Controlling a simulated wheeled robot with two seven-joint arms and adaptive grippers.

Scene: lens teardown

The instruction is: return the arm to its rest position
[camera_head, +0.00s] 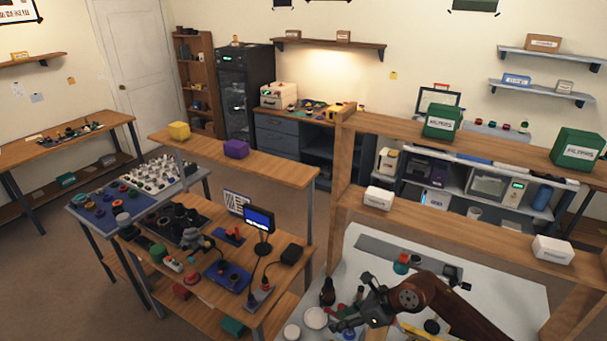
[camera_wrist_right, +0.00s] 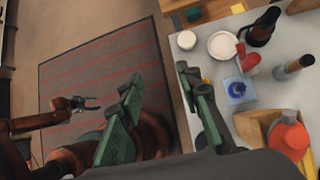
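My right arm comes in from the lower right in the head view, over the white worktop (camera_head: 500,300). Its dark gripper (camera_head: 352,318) is above the small items at the worktop's near left. In the right wrist view the two green fingers of this gripper (camera_wrist_right: 157,78) are spread wide apart with nothing between them. One finger is over the floor side, the other beside the worktop edge. My left gripper (camera_wrist_right: 86,102) shows small at the left of the right wrist view, its fingers apart and empty over the mat. The head view does not show it.
Near the right gripper are a dark bottle (camera_wrist_right: 263,27), a white dish (camera_wrist_right: 221,45), a blue item (camera_wrist_right: 238,90) and an orange-topped container (camera_wrist_right: 288,136). A wooden shelf frame (camera_head: 460,238) with white boxes stands over the worktop. The striped floor mat (camera_wrist_right: 95,75) has free room.

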